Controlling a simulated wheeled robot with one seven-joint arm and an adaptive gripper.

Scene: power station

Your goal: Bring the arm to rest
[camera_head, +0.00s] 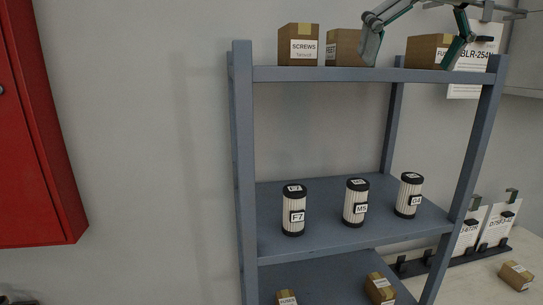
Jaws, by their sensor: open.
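My gripper (417,40) hangs into the top of the view, in front of the top shelf of a blue-grey rack (370,75). Its two dark green fingers are spread wide apart. Nothing is between them but the view of the shelf and a box behind. The rest of my arm is mostly out of view above.
Cardboard boxes, one marked SCREWS (299,46), stand on the top shelf close to my fingers. Filters F7 (293,211), M5 (355,203) and G4 (408,196) stand upright on the middle shelf. A red cabinet (35,140) is at left. Bare wall lies between.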

